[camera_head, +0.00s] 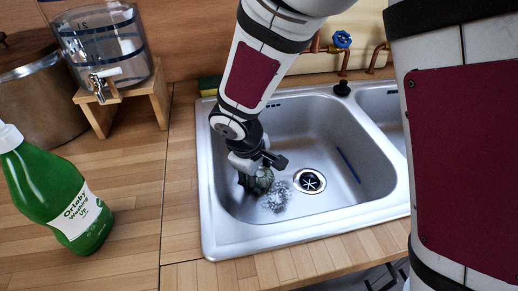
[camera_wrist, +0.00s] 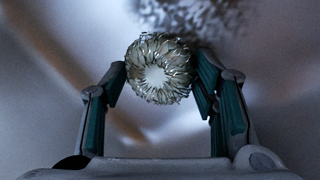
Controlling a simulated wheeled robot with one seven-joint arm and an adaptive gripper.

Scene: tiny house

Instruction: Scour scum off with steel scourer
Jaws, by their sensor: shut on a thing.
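My gripper (camera_head: 258,172) is down inside the left basin of the steel sink (camera_head: 222,222). It is shut on the steel scourer (camera_head: 264,181), a round coil of shiny metal strands. In the wrist view the scourer (camera_wrist: 160,68) sits between the two fingertips of my gripper (camera_wrist: 160,80). A speckled grey-white scum patch (camera_head: 275,199) lies on the basin floor just in front of the scourer, left of the drain (camera_head: 310,181). The scum (camera_wrist: 190,14) shows as a dark blurred patch at the top of the wrist view. I cannot tell whether the scourer touches the basin.
A green washing-up bottle (camera_head: 65,200) stands on the wooden counter (camera_head: 135,215) at left. Behind it are a pot (camera_head: 35,100) and a glass dispenser (camera_head: 108,48) on a wooden stand. A blue strip (camera_head: 348,165) lies in the basin.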

